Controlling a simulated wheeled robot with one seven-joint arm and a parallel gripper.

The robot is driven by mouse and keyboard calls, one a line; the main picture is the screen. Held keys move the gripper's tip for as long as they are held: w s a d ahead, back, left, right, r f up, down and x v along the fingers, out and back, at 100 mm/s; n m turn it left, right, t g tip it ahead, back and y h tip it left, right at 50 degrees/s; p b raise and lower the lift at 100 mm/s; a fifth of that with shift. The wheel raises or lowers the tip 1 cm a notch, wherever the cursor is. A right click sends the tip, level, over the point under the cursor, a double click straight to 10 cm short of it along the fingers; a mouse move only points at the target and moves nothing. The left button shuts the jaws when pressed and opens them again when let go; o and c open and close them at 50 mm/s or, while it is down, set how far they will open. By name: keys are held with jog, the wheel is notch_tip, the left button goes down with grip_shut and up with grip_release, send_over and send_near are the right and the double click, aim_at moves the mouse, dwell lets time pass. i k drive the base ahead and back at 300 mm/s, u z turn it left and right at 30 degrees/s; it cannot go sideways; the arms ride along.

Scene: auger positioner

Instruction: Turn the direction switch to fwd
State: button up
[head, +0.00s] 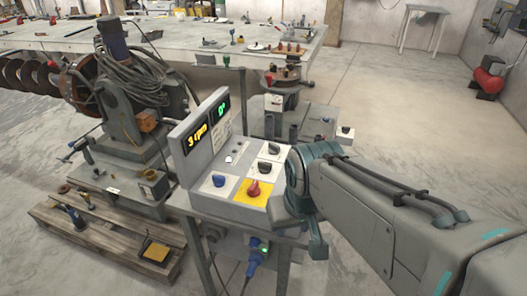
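A grey control box (236,207) stands on a metal stand, with an upright panel at its back. On its top are a blue knob (219,181) on a white plate, a red emergency-type knob (253,188) on a yellow plate, and black knobs, one at the back (273,148) and one nearer (265,166). The labels are too small to read, so I cannot tell which knob is the direction switch or where it points. My arm comes in from the right, its teal and grey end beside the box's right edge. My gripper's fingertips cannot be made out.
A yellow display (197,138) reads about 3 rpm; a green one (222,108) appears to read 0°. The auger machine (125,120) stands at left, by a wooden pallet (105,240). A long workbench (180,40) lies behind. Open floor is at the back right.

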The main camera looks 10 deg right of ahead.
aim_at(265, 167)
jog(key=u, duration=0.45)
jog(key=k, duration=1.25)
jog(key=z, duration=0.35)
jog(key=i, duration=1.6)
jog(key=u, duration=0.55)
